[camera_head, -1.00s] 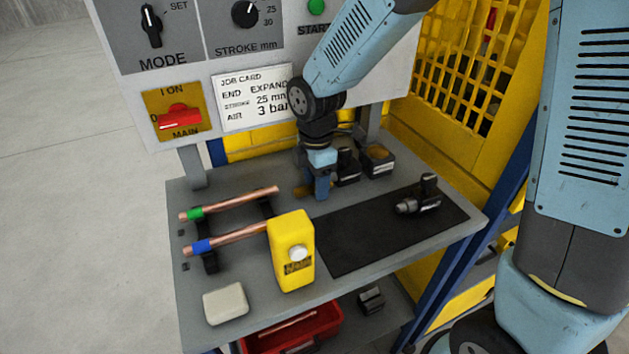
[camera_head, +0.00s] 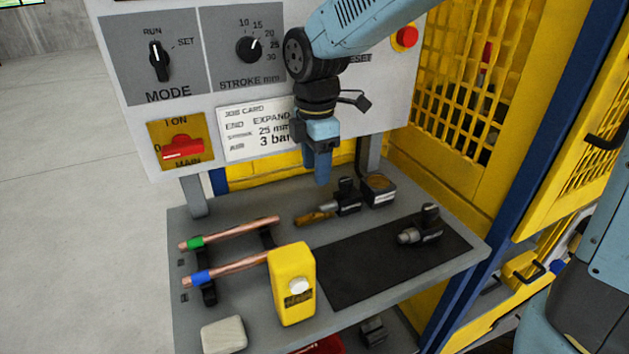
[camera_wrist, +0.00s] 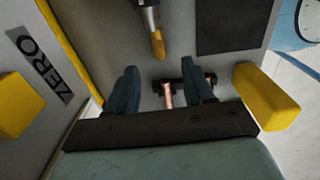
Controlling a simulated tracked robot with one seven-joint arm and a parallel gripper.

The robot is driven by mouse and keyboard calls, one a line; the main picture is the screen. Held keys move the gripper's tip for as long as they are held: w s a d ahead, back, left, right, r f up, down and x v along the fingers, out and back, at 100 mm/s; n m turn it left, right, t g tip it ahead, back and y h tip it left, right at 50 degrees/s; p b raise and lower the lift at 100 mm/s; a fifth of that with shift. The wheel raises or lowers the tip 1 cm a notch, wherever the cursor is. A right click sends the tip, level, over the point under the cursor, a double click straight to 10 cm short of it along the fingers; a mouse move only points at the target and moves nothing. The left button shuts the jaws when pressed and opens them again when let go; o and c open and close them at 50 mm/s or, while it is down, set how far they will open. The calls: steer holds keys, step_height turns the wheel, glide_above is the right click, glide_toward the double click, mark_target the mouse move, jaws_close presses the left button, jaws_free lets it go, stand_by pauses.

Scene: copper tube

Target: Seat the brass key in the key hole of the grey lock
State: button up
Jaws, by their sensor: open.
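My gripper (camera_head: 320,178) hangs above the back of the grey bench, pointing down, with its fingers apart and nothing between them in the wrist view (camera_wrist: 160,78). I cannot make out a brass key or a grey lock with a key hole for certain. A brass-tipped tool (camera_head: 313,218) lies on the bench below my gripper. It also shows beyond the fingertips in the wrist view (camera_wrist: 157,40), apart from them.
Two copper tubes (camera_head: 240,230) lie on black rests at the left. A yellow box (camera_head: 291,283) stands at the front by a dark mat (camera_head: 355,272), which bears a black tool (camera_head: 419,230). A black pot (camera_head: 379,190) stands at the back, below the control panel (camera_head: 225,84).

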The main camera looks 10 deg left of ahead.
steer(key=shift+r, duration=0.5)
